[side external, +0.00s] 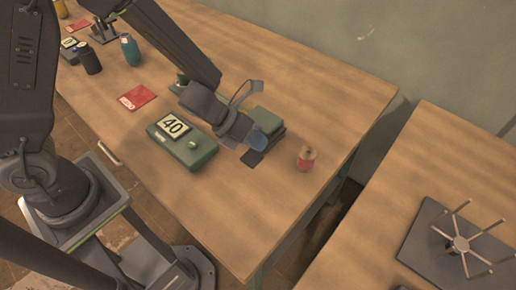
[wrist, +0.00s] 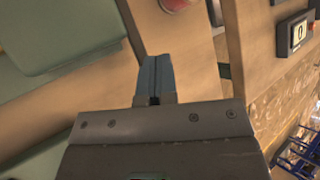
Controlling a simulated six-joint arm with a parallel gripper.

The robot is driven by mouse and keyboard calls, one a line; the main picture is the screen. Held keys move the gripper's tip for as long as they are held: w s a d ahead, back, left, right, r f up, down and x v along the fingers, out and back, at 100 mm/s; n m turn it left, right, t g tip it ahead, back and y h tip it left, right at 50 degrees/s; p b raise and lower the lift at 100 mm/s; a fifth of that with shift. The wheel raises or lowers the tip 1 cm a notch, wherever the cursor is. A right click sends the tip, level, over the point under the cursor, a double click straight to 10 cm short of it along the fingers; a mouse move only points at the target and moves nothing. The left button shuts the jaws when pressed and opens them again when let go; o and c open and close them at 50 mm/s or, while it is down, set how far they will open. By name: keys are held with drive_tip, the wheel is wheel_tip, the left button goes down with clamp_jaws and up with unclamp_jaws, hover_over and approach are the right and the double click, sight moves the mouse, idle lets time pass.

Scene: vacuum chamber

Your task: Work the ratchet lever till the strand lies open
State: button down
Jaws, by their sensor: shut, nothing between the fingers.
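My gripper (side external: 257,139) is low over the wooden table, beside a green block on a dark base (side external: 266,121). Its bluish fingers also show in the wrist view (wrist: 154,68); they are together with nothing between them. A small dark flat piece (side external: 252,158) lies just below the fingertips; I cannot tell whether they touch it. A green box with a "40" display and a pale knob (side external: 199,155) is to the left. I cannot make out a ratchet lever or a strand; my gripper and wrist cover part of this area.
A small red-and-tan cylinder (side external: 306,158) stands right of my gripper. A second table at right holds a spoked hub (side external: 460,243); a gap separates the tables. The front right tabletop is clear.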

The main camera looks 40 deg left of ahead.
drive_tip(key=shift+r, duration=0.8)
drive_tip(key=shift+w+r, duration=0.1)
drive_tip(key=shift+r, duration=2.45)
drive_tip(key=s+a+r+n+t+y, duration=0.2)
drive_tip(key=a+r+n+t+y, duration=0.45)
drive_tip(key=a+r+n, duration=1)
drive_tip(key=s+d+f+n+g, duration=0.2)
drive_tip(key=s+n+g, duration=0.4)
drive_tip(key=s+n, duration=0.9)
drive_tip(key=n, duration=0.5)
